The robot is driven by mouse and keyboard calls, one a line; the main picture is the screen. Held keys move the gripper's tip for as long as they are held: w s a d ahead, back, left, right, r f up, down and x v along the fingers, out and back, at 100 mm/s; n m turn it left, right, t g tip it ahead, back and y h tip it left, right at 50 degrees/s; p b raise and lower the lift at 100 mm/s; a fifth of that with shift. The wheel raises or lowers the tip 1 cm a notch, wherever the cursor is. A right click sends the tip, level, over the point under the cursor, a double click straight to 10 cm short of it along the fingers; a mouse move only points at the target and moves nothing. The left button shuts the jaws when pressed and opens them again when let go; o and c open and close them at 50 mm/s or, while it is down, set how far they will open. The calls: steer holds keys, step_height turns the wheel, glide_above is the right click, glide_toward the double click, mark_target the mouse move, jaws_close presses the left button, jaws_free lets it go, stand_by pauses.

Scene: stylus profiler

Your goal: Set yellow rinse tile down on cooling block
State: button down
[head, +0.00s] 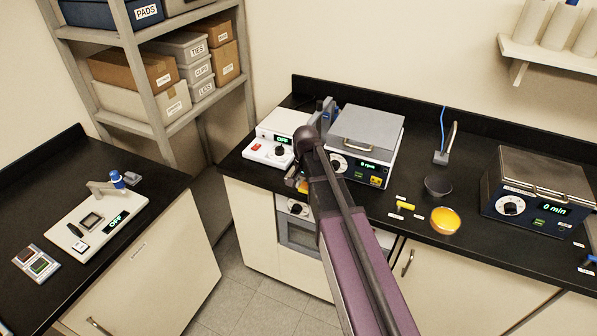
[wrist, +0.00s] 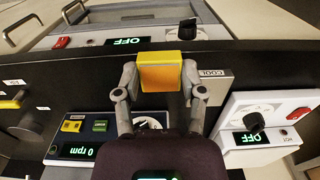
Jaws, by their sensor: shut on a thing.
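The yellow rinse tile (wrist: 160,76), with an orange face and a yellow edge, is between the two fingers of my gripper (wrist: 159,80) in the wrist view. My gripper is shut on it. A grey plate marked COOL (wrist: 213,74), likely the cooling block, shows just right of the right finger and is partly hidden by it. The tile is beside this label; I cannot tell its height above the counter. In the head view a small yellow-orange patch (head: 303,186) shows left of my arm, which hides most of the gripper and the block.
The hotplate (head: 276,138) reading OFF and the spinner (head: 363,146) reading 0 rpm stand close on either side. An oven (head: 300,232) is below the counter's front edge. A yellow-handled tool (head: 405,206), a dark bowl (head: 438,186) and an orange dish (head: 445,220) lie to the right.

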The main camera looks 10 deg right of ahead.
steer(key=w, duration=0.7)
steer(key=w+f+b, duration=0.1)
steer(key=w, duration=0.3)
steer(key=shift+w+a, duration=0.2)
steer(key=shift+w, duration=0.15)
steer(key=shift+w+f, duration=0.1)
steer(key=shift+w, duration=0.4)
steer(key=shift+w+f, duration=0.15)
steer(key=shift+w, duration=0.1)
steer(key=shift+s+f+b, duration=0.1)
steer(key=shift+f+b, duration=1.5)
steer(key=shift+b, duration=0.2)
steer(key=shift+f, duration=0.15)
steer(key=shift+c, duration=0.9)
jaws_free()
